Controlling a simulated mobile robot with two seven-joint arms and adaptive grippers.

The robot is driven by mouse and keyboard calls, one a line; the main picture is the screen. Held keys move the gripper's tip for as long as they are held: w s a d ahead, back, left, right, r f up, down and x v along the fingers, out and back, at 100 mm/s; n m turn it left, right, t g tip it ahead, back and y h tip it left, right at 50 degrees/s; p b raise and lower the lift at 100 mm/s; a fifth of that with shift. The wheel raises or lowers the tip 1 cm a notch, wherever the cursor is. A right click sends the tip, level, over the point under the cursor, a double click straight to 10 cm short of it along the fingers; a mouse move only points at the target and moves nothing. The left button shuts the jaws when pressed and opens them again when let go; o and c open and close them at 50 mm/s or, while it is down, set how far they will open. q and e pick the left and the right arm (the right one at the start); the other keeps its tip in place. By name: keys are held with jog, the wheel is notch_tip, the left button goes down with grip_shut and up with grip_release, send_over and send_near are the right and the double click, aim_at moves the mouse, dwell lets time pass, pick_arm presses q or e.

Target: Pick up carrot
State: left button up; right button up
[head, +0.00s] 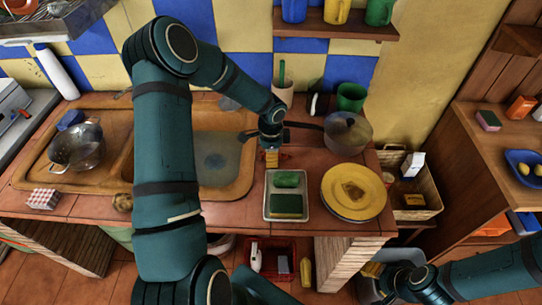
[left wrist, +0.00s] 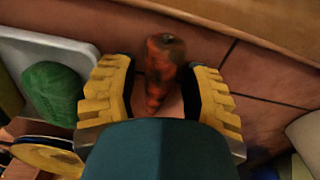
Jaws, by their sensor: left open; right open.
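The carrot (left wrist: 163,62) is orange-brown and lies on the tiled counter, its narrow end towards my left palm. In the left wrist view it lies between the two yellow fingers of my left gripper (left wrist: 160,85), which are open with a gap on each side. In the head view my left gripper (head: 271,158) points down at the counter between the sink and the metal tray, and the carrot is mostly hidden there. My right gripper (head: 372,269) is low at the right, in front of the counter and away from the carrot.
The metal tray (head: 267,207) holds a green item (head: 287,179) and a dark green sponge (head: 286,205), close to my left gripper. A yellow plate (head: 335,204) and a lidded pot (head: 347,133) stand to the right. The sink (head: 240,168) is to the left.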

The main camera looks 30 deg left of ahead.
pick_arm(q)
grip_shut()
